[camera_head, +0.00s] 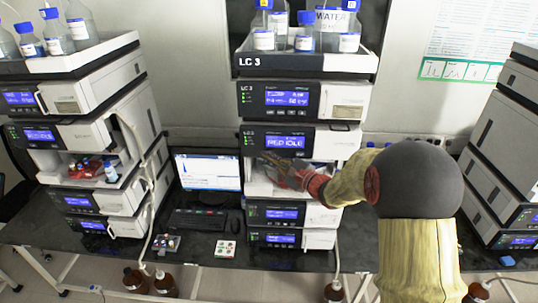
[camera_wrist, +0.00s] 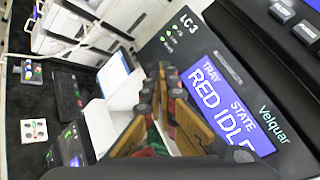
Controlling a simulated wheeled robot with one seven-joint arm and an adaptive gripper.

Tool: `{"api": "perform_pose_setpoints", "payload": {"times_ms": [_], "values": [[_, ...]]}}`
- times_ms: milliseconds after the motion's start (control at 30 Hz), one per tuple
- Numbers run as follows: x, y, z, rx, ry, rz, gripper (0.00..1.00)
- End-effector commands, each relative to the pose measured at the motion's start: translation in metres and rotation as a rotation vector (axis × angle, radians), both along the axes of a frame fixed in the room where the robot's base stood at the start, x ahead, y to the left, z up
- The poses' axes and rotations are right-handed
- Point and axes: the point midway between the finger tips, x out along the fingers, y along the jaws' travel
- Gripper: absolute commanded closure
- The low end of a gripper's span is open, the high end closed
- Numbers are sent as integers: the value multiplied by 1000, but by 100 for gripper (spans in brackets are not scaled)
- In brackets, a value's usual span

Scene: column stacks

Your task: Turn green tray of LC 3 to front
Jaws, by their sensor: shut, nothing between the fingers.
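The LC 3 stack (camera_head: 252,62) stands in the middle of the head view. Its display (camera_head: 290,141) reads RED IDLE; the wrist view shows this display (camera_wrist: 225,105) close up, with TRAY STATE above the words. My gripper (camera_head: 274,166) is at the open compartment (camera_head: 320,176) just below that display and hides much of its inside. In the wrist view my gripper (camera_wrist: 158,82) has its fingers close together, with nothing seen held. A small green patch shows low between the fingers; I cannot tell whether it is the green tray, which is not clearly visible.
Another stack (camera_head: 85,130) with an open compartment stands left, and a third (camera_head: 505,140) stands right. A monitor (camera_head: 207,170) and keyboard (camera_head: 200,219) sit between the left and middle stacks. A small vial rack (camera_head: 225,249) lies on the dark bench. Bottles (camera_head: 327,42) stand on top of LC 3.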

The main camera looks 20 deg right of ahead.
Motion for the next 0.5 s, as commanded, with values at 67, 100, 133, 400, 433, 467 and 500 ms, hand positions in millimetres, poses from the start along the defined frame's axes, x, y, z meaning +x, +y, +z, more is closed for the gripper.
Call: {"api": "perform_pose_setpoints", "payload": {"times_ms": [67,100,133,400,433,467,500], "values": [[0,0,0,0,0,0,100],[1,0,0,0,0,0,100],[1,0,0,0,0,0,100],[4,-1,-1,0,1,1,100],[4,-1,-1,0,1,1,100],[4,-1,-1,0,1,1,100],[5,-2,-1,-1,0,1,100]]}}
